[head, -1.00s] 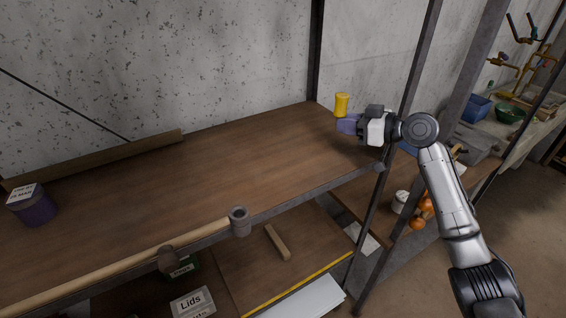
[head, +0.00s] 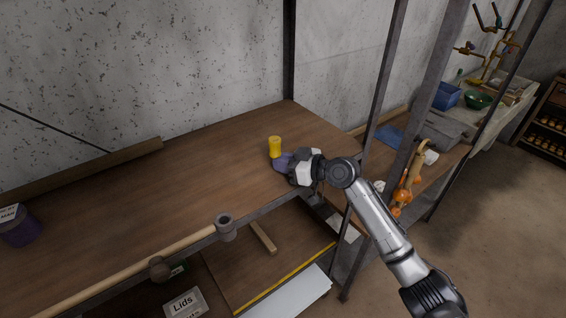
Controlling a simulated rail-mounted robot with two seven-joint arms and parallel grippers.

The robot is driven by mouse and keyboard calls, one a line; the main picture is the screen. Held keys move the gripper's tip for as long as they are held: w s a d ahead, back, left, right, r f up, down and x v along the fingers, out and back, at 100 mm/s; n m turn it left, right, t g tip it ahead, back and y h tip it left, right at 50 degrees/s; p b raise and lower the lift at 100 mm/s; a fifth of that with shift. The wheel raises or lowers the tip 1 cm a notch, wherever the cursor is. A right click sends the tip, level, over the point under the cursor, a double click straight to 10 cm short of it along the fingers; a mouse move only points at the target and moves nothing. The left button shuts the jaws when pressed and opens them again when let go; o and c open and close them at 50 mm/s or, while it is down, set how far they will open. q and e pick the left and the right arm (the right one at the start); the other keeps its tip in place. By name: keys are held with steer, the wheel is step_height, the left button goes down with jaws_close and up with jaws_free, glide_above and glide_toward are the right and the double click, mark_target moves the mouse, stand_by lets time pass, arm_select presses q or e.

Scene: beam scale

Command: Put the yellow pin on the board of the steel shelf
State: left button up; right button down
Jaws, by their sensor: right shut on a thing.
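The yellow pin (head: 275,147) is a small upright cylinder with a slightly narrowed waist. It shows at the right part of the steel shelf's brown board (head: 190,175). My right gripper (head: 279,160) reaches in from the right, low over the board, and is shut on the pin's lower part. Its purple fingers hide part of the pin's base, so I cannot tell whether the pin touches the board. My left gripper is not in view.
A purple jar (head: 20,232) with a white label stands at the board's left. A wooden pole with a metal ring (head: 225,226) runs along the front edge. Steel posts (head: 372,120) rise at the right. The board's middle is clear.

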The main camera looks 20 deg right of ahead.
steer(key=shift+f, duration=0.5)
steer(key=shift+f, duration=0.15)
steer(key=c, duration=1.1)
jaws_free()
steer(key=shift+d, duration=0.1)
steer(key=shift+b+v, duration=1.55)
steer(key=shift+v, duration=4.4)
